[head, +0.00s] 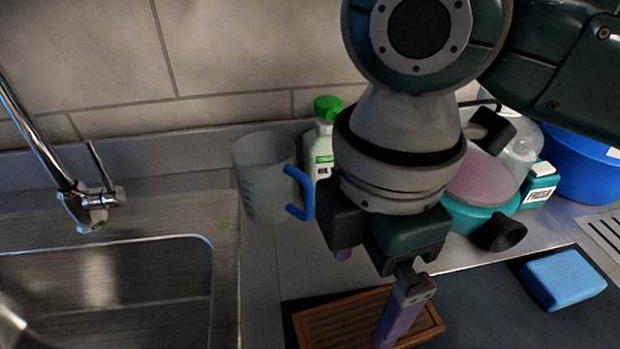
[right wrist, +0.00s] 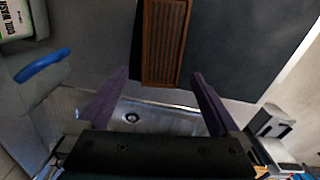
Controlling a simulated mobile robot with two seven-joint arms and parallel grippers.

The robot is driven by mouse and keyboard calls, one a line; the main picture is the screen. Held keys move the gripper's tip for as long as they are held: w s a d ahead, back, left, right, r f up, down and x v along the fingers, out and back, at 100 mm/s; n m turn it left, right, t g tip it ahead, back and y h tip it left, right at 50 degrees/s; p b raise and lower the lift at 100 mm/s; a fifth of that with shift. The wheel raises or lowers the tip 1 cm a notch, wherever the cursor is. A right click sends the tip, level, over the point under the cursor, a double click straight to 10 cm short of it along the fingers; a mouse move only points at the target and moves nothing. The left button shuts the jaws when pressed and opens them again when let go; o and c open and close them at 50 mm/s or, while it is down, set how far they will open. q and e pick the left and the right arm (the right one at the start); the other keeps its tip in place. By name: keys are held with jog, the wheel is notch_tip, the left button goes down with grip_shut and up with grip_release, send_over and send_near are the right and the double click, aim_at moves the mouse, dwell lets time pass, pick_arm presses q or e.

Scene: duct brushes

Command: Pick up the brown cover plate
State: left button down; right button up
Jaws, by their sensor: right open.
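The brown cover plate (head: 335,325) is a slatted rectangle lying flat on the dark mat at the bottom of the head view. It also shows in the right wrist view (right wrist: 165,42), upper middle, with its length running up the picture and its top end cut off. My right gripper (head: 372,302) is open and empty above the plate, with its purple fingers pointing down. In the right wrist view the fingers are spread wider than the plate, and the plate's near end lies between their tips. One finger covers part of the plate in the head view. My left gripper is not in view.
A dark mat (head: 480,310) lies on the counter, with a blue sponge (head: 563,279) at right. A clear jug (head: 262,175) with a blue handle and a green-capped bottle (head: 323,140) stand behind. A steel sink (head: 110,280) is at left. A blue bucket (head: 590,165) stands at back right.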

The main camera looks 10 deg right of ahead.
aim_at(358, 326)
jog(key=f, duration=0.4)
jog(key=shift+s+d, duration=0.25)
jog(key=shift+s, duration=0.05)
notch_tip(358, 326, down, 6)
jog(key=shift+w+d+r+b, duration=0.1)
jog(key=shift+w+r+b, duration=0.05)
jog(key=shift+b, duration=0.55)
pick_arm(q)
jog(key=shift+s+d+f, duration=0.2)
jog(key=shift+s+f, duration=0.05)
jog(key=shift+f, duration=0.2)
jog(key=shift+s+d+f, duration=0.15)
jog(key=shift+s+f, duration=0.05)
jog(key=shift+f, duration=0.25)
pick_arm(e)
jog(key=shift+c, duration=0.2)
jog(key=c, duration=1.2)
jog(key=shift+r, duration=0.1)
jog(key=shift+c, duration=0.5)
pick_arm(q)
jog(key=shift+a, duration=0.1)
pick_arm(e)
jog(key=shift+r, duration=0.1)
